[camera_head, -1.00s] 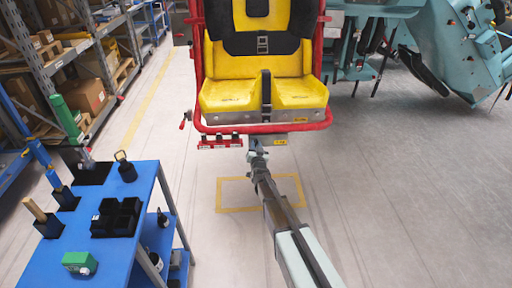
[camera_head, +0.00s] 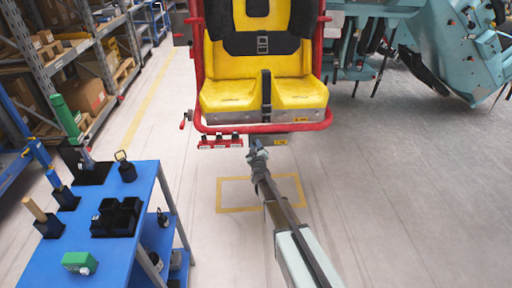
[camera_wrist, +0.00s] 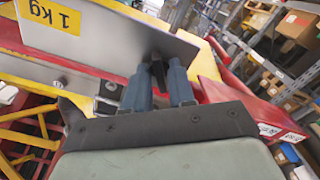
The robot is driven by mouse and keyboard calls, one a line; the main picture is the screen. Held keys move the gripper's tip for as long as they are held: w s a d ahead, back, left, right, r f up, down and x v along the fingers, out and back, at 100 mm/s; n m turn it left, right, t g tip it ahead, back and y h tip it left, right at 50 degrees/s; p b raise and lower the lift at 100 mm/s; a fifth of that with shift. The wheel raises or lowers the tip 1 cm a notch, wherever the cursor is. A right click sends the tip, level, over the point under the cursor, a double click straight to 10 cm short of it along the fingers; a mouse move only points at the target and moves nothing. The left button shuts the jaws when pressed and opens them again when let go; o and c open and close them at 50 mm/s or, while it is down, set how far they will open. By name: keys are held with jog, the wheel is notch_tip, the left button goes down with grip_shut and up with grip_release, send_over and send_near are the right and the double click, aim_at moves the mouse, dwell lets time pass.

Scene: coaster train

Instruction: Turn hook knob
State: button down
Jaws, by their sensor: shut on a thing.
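My gripper (camera_head: 256,147) is just under the front edge of the yellow seat (camera_head: 264,94), at the grey plate with a yellow label (camera_head: 281,141). In the wrist view, the two blue-grey fingers of my gripper (camera_wrist: 160,84) are closed around a small dark part, which I take to be the hook knob (camera_wrist: 157,72). It lies beside the grey plate with the "1 kg" label (camera_wrist: 52,15). The fingers hide most of the knob, so its angle cannot be told. In the head view the knob is too small to make out.
The red seat frame (camera_head: 310,127) runs just above. A blue cart (camera_head: 80,245) with black holders stands at the left.

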jog(key=n, duration=0.6)
jog(key=shift+n, duration=0.3)
dwell(0.4)
jog(key=c, duration=1.2)
grip_release()
jog(key=shift+s, duration=0.1)
jog(key=s, duration=1.3)
jog(key=shift+s, duration=0.3)
